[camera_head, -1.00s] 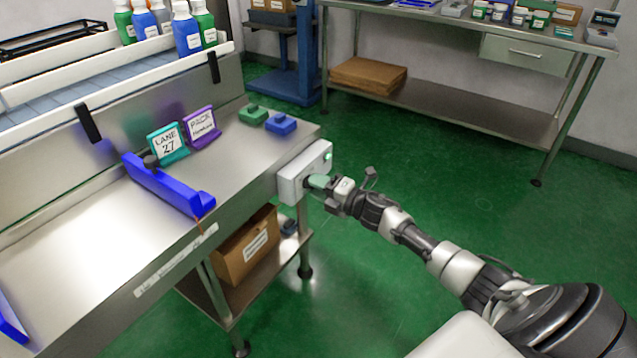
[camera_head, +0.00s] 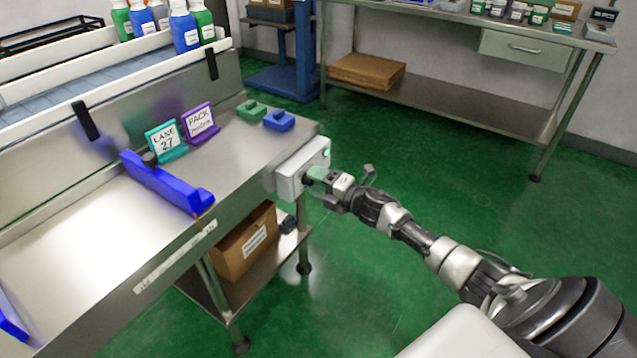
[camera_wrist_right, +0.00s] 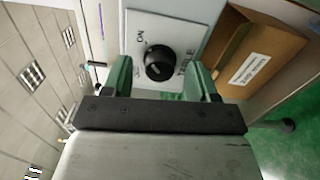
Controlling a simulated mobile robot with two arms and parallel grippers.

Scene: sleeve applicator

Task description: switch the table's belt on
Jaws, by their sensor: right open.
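A white switch box (camera_head: 291,183) is fixed to the right end of the steel table (camera_head: 95,235). A small green spot shows on its upper part; I cannot tell whether it is lit. In the right wrist view, a round black knob (camera_wrist_right: 159,64) sits on the white face plate, with "ON" printed at its upper left and another label, partly hidden, at its right. My right gripper (camera_head: 318,186) is at the box's face. Its green fingers are open (camera_wrist_right: 163,80), one on each side of the knob, with gaps visible. Which way the knob points is unclear. My left gripper is not in view.
A blue guide bar (camera_head: 165,184), two small signs and a green and a blue block lie on the table. A cardboard box (camera_head: 243,245) stands on its lower shelf. Bottles (camera_head: 184,30) stand behind. Green floor to the right is free up to the rear bench (camera_head: 455,95).

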